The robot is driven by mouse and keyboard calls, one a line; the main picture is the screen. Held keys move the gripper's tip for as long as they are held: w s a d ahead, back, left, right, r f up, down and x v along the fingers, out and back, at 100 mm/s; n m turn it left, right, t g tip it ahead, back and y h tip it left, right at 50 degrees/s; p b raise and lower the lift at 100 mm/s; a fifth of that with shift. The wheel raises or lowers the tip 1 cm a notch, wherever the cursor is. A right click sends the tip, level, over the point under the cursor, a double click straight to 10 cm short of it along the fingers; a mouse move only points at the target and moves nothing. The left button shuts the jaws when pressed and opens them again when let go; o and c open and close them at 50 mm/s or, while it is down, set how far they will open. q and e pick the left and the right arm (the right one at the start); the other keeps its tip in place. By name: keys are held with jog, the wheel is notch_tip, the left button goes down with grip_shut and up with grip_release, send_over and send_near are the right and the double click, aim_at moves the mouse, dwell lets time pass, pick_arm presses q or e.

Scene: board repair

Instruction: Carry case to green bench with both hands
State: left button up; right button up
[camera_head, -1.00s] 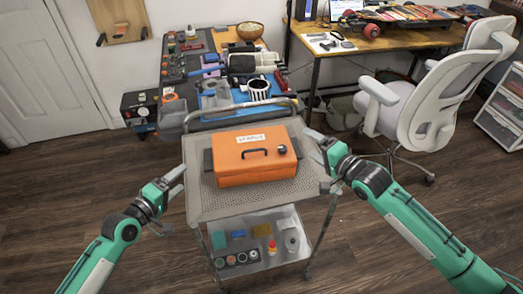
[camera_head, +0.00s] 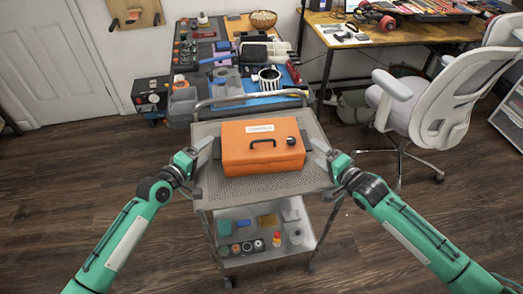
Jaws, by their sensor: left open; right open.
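An orange case (camera_head: 263,148) with a black handle and a white label on its lid sits on the top shelf of a grey metal cart (camera_head: 270,187). Dark tabs stick out at its left and right sides. My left gripper (camera_head: 205,149) is open beside the case's left side. My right gripper (camera_head: 317,149) is open beside its right side. I cannot tell whether either gripper touches the case. No green bench is clearly identifiable in view.
A workbench with a blue mat (camera_head: 229,86) and many tools stands behind the cart. A wooden desk (camera_head: 400,35) and a white office chair (camera_head: 440,100) stand to the right. Small items lie on the cart's lower shelf (camera_head: 265,250). The wooden floor at left is clear.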

aim_at(218, 145)
pick_arm(q)
jog(key=x, duration=0.6)
jog(key=shift+w+d, duration=0.15)
jog(key=shift+w, duration=0.05)
pick_arm(e)
jog(key=x, duration=0.7)
jog(key=shift+w+a+r, duration=0.15)
jog(key=shift+w+r, duration=0.05)
pick_arm(q)
jog(key=shift+s, duration=0.1)
jog(key=c, duration=1.6)
pick_arm(e)
jog(key=shift+s, duration=0.1)
jog(key=c, duration=1.6)
pick_arm(q)
jog(key=shift+d, duration=0.15)
grip_shut()
pick_arm(e)
jog(key=shift+a, duration=0.1)
grip_shut()
pick_arm(q)
jog(key=shift+d+r, duration=0.1)
jog(key=shift+r, duration=0.05)
pick_arm(e)
jog(key=shift+a+r, duration=0.1)
jog(key=shift+r, duration=0.05)
